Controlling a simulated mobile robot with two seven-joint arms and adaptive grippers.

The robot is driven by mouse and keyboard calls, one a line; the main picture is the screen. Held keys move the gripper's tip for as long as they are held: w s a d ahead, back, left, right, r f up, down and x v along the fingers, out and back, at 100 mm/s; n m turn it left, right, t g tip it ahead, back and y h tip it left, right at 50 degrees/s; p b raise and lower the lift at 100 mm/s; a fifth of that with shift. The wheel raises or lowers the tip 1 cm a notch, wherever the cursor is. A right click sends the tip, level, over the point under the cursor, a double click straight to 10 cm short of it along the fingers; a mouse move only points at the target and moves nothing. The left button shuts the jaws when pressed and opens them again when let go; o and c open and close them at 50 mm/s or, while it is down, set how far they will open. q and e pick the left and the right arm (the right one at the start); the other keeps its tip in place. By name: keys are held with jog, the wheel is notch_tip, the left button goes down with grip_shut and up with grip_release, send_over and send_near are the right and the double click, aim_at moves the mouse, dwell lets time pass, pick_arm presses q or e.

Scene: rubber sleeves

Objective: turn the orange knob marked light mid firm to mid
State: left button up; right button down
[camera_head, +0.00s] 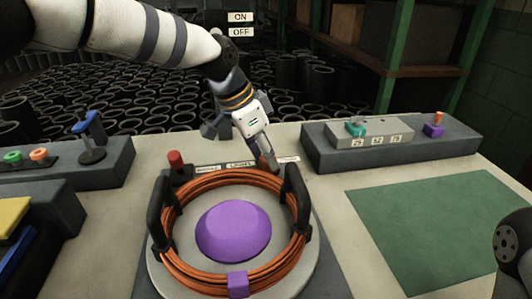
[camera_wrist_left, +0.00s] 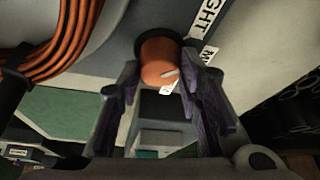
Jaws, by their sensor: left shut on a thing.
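The orange knob (camera_wrist_left: 158,58) sits between the two dark fingers of my left gripper (camera_wrist_left: 165,100) in the left wrist view. The fingers are shut on it. A pale pointer line on its face slants to the right; I cannot tell exactly which label it meets. A LIGHT label (camera_wrist_left: 208,15) and one starting with M (camera_wrist_left: 209,54) lie right of the knob, and a third label is mostly hidden. In the head view my left gripper (camera_head: 266,162) reaches down behind the cable ring and hides most of the knob. My right gripper is not in view.
An orange cable coil (camera_head: 172,215) on a round stand with black posts surrounds a purple dome (camera_head: 233,230). A red knob (camera_head: 176,160) stands left of the labels. A grey control box (camera_head: 358,137) is at right, behind a clear green mat (camera_head: 430,230).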

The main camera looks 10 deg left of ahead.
pick_arm(q)
jog(key=m, duration=0.1)
jog(key=m+g+b, duration=0.1)
jog(key=m, duration=0.2)
jog(key=shift+w+f+g+h, duration=0.1)
jog(key=shift+f+g+h, duration=0.2)
jog(key=shift+h, duration=0.1)
jog(key=shift+r+m+g+b, duration=0.15)
jog(key=shift+m+g+b, duration=0.65)
jog(key=shift+m, duration=1.3)
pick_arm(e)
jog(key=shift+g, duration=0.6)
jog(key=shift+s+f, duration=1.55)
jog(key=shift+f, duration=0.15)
pick_arm(q)
jog(key=o, duration=1.1)
jog(key=shift+o, duration=0.2)
jog(key=shift+r, duration=0.1)
jog(key=shift+w, duration=0.1)
jog(key=v, duration=1.2)
jog(key=shift+a, duration=0.2)
